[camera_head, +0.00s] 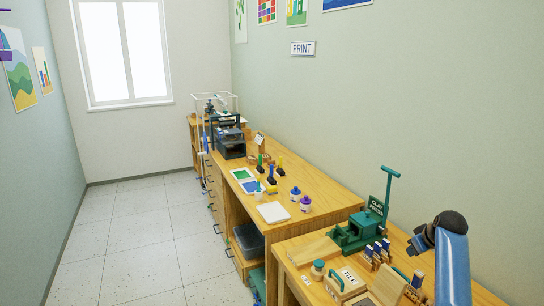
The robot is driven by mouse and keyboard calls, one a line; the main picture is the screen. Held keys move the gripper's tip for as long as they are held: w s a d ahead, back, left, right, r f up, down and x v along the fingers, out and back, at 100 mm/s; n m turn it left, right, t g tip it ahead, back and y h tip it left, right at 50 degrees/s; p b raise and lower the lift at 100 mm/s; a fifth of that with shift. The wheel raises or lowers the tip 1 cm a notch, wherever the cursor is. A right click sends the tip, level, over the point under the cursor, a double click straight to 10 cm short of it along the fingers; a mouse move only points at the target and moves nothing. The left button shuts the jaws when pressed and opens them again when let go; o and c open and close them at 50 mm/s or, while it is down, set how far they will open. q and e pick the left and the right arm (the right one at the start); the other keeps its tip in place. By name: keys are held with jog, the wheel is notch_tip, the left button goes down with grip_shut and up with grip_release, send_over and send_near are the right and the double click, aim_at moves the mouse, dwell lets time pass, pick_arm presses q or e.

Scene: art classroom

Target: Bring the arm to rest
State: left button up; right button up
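My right arm comes in at the lower right, with a blue link standing up to a dark joint. I see nothing held. My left arm and gripper are not in view.
A green clay press (357,233) and wooden tool blocks crowd the near bench. The long table (300,179) beyond carries a white sheet (273,212), purple-lidded jars (306,204) and dark printing equipment (230,138). The tiled floor (135,230) at left is clear.

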jog(key=w+d+r+m+t+h, duration=0.2)
jog(key=w+r+t+h, duration=0.1)
jog(key=r+t, duration=0.25)
jog(key=s+a+f+t+y, duration=0.1)
jog(key=s+a+f, duration=0.3)
jog(key=s+a, duration=0.5)
jog(key=s+a+f+t+y, duration=0.1)
jog(key=s+a+f, duration=0.3)
jog(key=s, duration=1.9)
jog(key=s+a+f+m+t+y, duration=0.1)
jog(key=s+a+f+t, duration=0.2)
jog(key=s+a, duration=1.2)
notch_tip(320, 180, down, 2)
jog(key=shift+s+f+y, duration=0.1)
jog(key=shift+s+y, duration=0.2)
jog(key=shift+s, duration=0.6)
jog(key=shift+t, duration=0.25)
